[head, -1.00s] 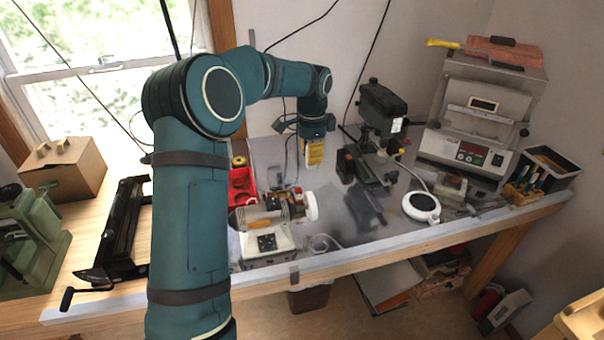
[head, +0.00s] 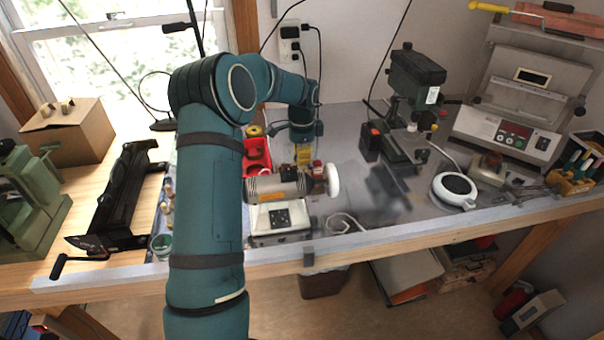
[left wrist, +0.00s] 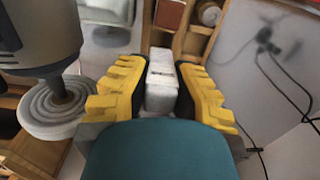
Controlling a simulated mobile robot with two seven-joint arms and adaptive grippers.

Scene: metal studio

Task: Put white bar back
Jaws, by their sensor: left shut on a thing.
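My left gripper (head: 303,155) hangs fingers down over the bench, behind the bench motor (head: 280,187) with its white buffing wheel (head: 332,180). In the left wrist view its yellow fingers (left wrist: 160,88) are shut on the white bar (left wrist: 161,82), a pale block gripped from both sides. The bar's far end shows beyond the fingertips. In the head view I cannot make out the bar. The motor and wheel also show close at the left in the wrist view, apart from the fingers. My right gripper is in neither view.
A red bin (head: 257,158) stands just left of the gripper. A drill press (head: 412,95) stands to the right. A wooden compartment rack (left wrist: 191,42) lies beyond the bar in the wrist view. A white round device (head: 455,190) sits farther right on the bench.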

